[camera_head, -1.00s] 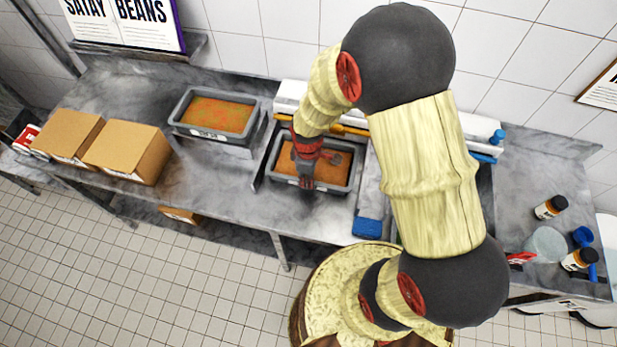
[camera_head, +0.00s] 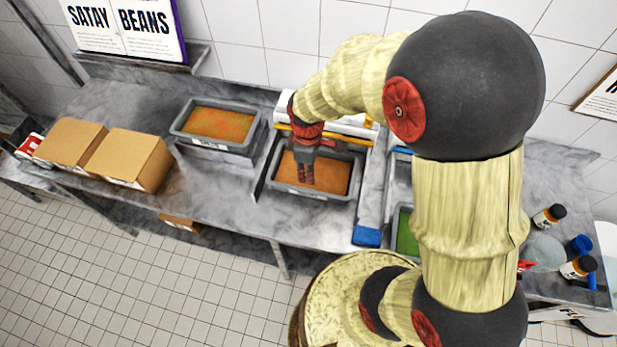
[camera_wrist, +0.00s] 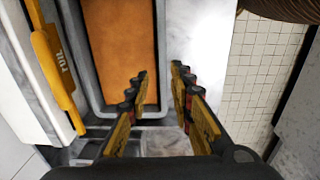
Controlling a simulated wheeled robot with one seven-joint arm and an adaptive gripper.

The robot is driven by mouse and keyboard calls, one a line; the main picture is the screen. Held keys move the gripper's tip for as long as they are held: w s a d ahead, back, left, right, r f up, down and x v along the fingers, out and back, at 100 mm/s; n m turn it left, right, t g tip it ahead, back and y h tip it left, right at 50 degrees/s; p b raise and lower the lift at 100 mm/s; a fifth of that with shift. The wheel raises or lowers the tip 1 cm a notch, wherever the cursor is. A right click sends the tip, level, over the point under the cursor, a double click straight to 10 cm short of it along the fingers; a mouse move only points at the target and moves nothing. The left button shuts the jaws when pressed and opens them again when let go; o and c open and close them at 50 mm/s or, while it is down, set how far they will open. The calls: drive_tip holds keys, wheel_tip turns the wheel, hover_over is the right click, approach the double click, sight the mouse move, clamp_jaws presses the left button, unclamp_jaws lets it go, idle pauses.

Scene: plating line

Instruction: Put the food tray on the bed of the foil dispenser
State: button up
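A grey food tray (camera_head: 330,196) with orange food sits level in front of the foil dispenser's white body and yellow bar (camera_head: 350,129), seemingly on its bed between a thin left edge and a right rail. The tray also shows in the wrist view (camera_wrist: 97,90), with the yellow bar (camera_wrist: 52,68) at left. My gripper (camera_head: 307,183) points down over the tray. In the wrist view my gripper (camera_wrist: 159,75) is open: one finger appears over the food, the other beyond the tray's right wall. Whether the fingertips reach below the rim is unclear. The bed beneath is mostly hidden.
Another grey tray (camera_head: 183,127) with orange-red food stands on a raised base at left. Cardboard boxes (camera_head: 133,159) lie farther left. A blue block (camera_head: 367,237) ends the right rail. A green-filled tray (camera_head: 406,235) is partly behind my arm. Bottles (camera_head: 549,215) stand far right.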

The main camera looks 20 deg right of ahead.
drive_tip(key=s+r+m+t, duration=0.2)
drive_tip(key=s+r+m, duration=0.15)
drive_tip(key=r, duration=1.15)
drive_tip(key=s+r+m+t, duration=0.3)
drive_tip(key=s+r+m, duration=0.4)
drive_tip(key=s+r, duration=0.3)
drive_tip(key=shift+r, duration=0.3)
drive_tip(key=shift+s+d, duration=0.1)
wheel_tip(320, 180, down, 12)
drive_tip(key=b, duration=1.2)
drive_tip(key=shift+f, duration=0.15)
